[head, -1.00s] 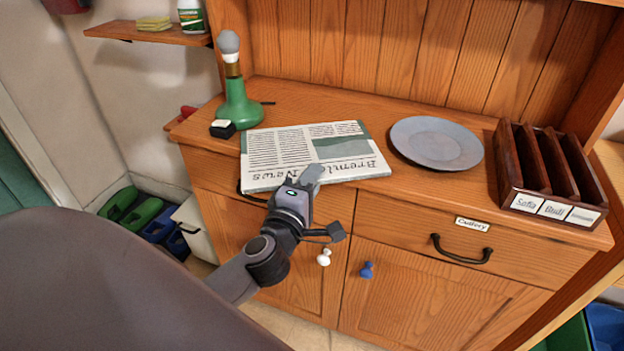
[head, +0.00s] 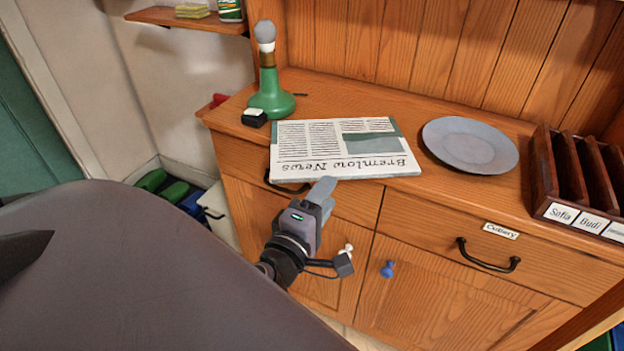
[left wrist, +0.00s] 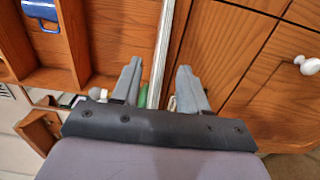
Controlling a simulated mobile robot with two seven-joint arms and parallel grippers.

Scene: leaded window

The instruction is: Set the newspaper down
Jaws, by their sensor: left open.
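The newspaper (head: 345,150), headed "Bremlow News", lies flat on the wooden dresser top (head: 410,104), its near edge at the dresser's front edge. My left gripper (head: 322,190) is in front of that edge, just below the paper, and looks apart from it. In the left wrist view the two fingers of my left gripper (left wrist: 158,88) are spread, with the paper's thin pale edge (left wrist: 162,50) in line with the gap between them. Nothing shows gripped. My right gripper is not in view.
A green lamp base (head: 270,95) and a small black-and-white block (head: 254,117) stand left of the paper. A grey plate (head: 470,145) and a labelled wooden rack (head: 544,180) stand to its right. Drawer handles and knobs stick out from the front.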

